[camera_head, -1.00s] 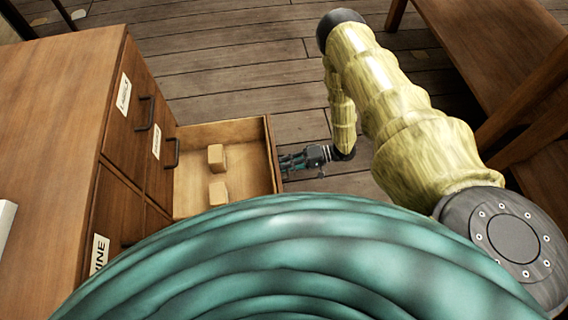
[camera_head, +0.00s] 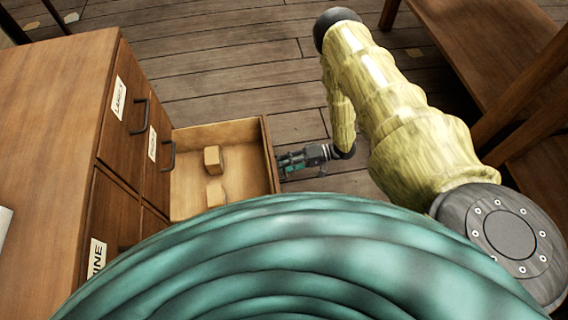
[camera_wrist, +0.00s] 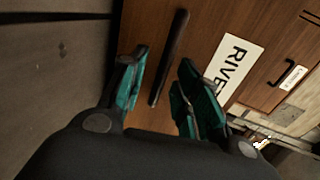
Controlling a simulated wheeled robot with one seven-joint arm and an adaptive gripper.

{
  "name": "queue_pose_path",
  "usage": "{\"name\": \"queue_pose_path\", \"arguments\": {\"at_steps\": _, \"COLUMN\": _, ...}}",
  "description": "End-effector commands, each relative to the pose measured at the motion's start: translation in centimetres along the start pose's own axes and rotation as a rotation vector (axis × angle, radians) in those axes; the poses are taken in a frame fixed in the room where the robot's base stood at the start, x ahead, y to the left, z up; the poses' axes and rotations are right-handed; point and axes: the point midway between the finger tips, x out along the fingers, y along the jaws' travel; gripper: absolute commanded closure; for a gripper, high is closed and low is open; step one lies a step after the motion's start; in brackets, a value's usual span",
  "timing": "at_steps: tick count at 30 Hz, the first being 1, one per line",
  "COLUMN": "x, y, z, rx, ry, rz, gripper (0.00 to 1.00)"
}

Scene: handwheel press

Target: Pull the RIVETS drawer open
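The RIVETS drawer (camera_head: 188,131) stands pulled well out of the cabinet in the head view, with its inside showing. In the wrist view its front (camera_wrist: 215,25) carries a white label (camera_wrist: 235,62) reading "RIVE"; the rest is hidden behind a finger. Its dark bar handle (camera_wrist: 169,58) runs between my two fingers. My gripper (camera_wrist: 162,85) is open, one finger on each side of the handle, with small gaps visible. In the head view my gripper (camera_head: 290,163) is at the outer face of the drawer front.
Two wooden blocks, one farther (camera_head: 212,159) and one nearer (camera_head: 215,194), are in the drawer. The wooden cabinet (camera_head: 60,95) has other labelled, closed drawers. A wooden bench (camera_head: 500,50) stands at the right. Plank floor (camera_head: 230,65) lies clear beyond the drawer.

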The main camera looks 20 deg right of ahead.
Motion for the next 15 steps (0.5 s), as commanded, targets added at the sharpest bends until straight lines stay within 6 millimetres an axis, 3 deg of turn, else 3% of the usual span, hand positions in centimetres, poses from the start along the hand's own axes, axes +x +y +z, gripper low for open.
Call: {"name": "queue_pose_path", "arguments": {"at_steps": 15, "x": -8.8, "y": 0.0, "z": 0.0, "rx": 0.000, "ry": 0.000, "rz": 0.000, "gripper": 0.68}}
